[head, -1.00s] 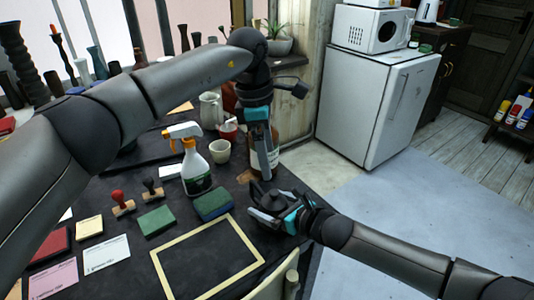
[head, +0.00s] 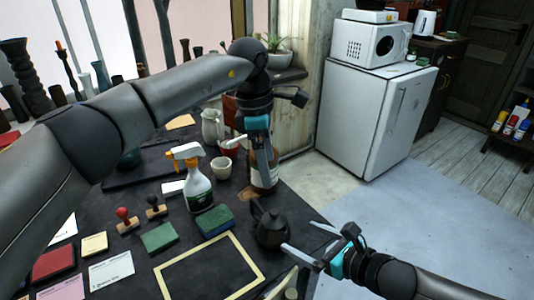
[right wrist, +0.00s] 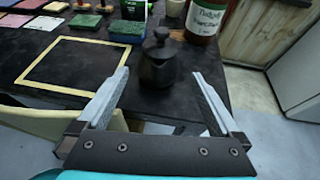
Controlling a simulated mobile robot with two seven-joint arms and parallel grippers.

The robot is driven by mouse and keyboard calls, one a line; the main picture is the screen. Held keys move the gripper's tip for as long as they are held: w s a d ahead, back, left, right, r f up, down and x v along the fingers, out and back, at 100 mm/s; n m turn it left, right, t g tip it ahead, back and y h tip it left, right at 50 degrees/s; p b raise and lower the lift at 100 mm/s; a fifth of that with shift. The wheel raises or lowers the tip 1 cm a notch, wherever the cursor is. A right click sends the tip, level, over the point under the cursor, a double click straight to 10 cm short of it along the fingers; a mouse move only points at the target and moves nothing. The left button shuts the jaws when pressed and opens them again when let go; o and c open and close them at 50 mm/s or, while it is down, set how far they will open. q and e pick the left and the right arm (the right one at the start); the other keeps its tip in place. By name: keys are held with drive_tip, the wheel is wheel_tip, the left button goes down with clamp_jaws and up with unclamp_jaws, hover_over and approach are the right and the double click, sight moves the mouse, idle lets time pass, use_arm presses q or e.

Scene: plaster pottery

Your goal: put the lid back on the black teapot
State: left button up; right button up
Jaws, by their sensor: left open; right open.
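The black teapot (head: 270,227) stands upright near the table's right edge. In the right wrist view it is ahead of the fingers, with its round-knobbed lid (right wrist: 161,43) sitting on top; I cannot tell how exactly the lid is seated. My right gripper (head: 298,236) is open and empty, to the lower right of the teapot and pointing at it. It also shows in the right wrist view (right wrist: 161,76), its fingers spread and apart from the pot. My left gripper (head: 263,158) is open, pointing down in front of the brown bottle, behind the teapot.
A brown labelled bottle (head: 264,178), a spray bottle (head: 197,188) and a white cup (head: 220,168) stand behind the teapot. A green-topped sponge block (head: 215,222) and a yellow-edged frame (head: 208,275) lie left of it. Floor is free to the right.

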drive_tip(key=shift+v, duration=1.25)
